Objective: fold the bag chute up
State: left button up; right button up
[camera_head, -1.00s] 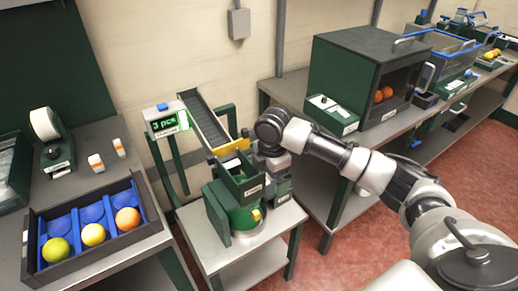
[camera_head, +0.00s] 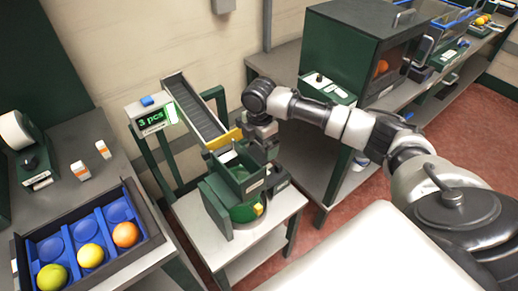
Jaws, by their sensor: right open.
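A dark ribbed ramp (camera_head: 195,108) slopes down to a yellow lip (camera_head: 223,140). I cannot tell for sure which part is named the bag chute. My right gripper (camera_head: 261,143) points down just right of the yellow lip, at the chute's back right edge. It is open; its fingertips are small and partly hidden, so contact is unclear. My left gripper is not in view.
A grey stand (camera_head: 190,217) carries the green unit. A display (camera_head: 152,119) reads "3 pcs". At left, a blue-lined tray (camera_head: 70,238) holds three fruits. A dark-green cabinet (camera_head: 345,45) stands on the right bench. Red floor lies clear below.

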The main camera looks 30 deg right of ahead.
aim_at(259, 153)
notch_tip(259, 153, down, 3)
jog(key=shift+w+r, duration=0.1)
jog(key=shift+w, duration=0.05)
jog(key=shift+f, duration=0.65)
jog(key=c, duration=1.1)
jog(key=shift+r, duration=0.1)
